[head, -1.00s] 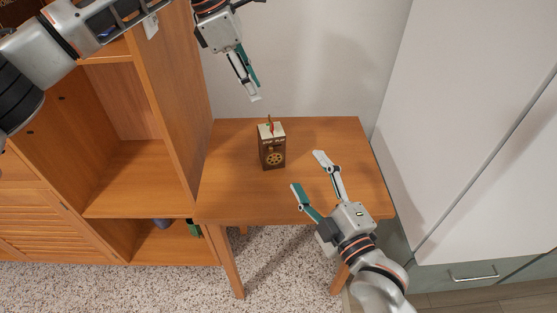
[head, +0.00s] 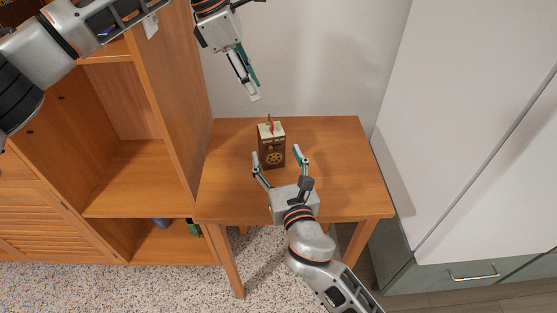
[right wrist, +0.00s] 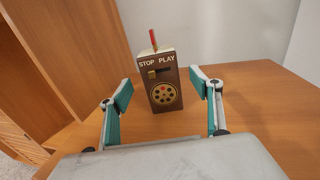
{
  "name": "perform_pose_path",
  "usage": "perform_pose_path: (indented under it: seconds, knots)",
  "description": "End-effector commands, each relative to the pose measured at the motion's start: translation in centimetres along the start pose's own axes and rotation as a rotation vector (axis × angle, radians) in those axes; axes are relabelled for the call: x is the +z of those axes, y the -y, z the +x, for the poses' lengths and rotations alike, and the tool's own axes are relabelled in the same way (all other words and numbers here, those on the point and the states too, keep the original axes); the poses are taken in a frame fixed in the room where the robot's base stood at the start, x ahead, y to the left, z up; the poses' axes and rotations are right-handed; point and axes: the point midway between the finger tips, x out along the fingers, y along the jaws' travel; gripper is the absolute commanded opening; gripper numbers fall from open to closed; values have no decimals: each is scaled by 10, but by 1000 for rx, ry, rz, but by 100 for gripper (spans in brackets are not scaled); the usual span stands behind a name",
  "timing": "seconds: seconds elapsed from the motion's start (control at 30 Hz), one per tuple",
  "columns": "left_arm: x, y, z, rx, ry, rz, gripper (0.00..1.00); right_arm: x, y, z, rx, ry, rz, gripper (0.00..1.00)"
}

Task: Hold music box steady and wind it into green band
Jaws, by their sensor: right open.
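The music box (head: 272,145) is a small dark brown box standing upright on the wooden table, with a pale top and a red upright piece on it. In the right wrist view the music box (right wrist: 161,88) faces me, with the words STOP PLAY, a brass-coloured slider near STOP, and a round perforated disc.
The table (head: 345,190) is otherwise bare. A wooden shelf unit (head: 170,100) stands against its left side. A pale wall is behind, and a white panel with grey-green drawers (head: 455,272) stands to the right.

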Motion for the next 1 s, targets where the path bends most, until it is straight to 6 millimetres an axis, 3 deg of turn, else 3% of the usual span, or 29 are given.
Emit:
perform_pose_path:
  seconds: [0.4,0.83,0.87,1.0]
  knots:
    - [0,0,0,0,0,0,28,0,0,57,0,0,6,64]
    - [0,0,0,0,0,0,28,0,0,68,1,-1,8,64]
    - [0,0,0,0,0,0,28,0,0,68,1,-1,8,61]
    - [0,0,0,0,0,0,28,0,0,67,1,-1,8,25]
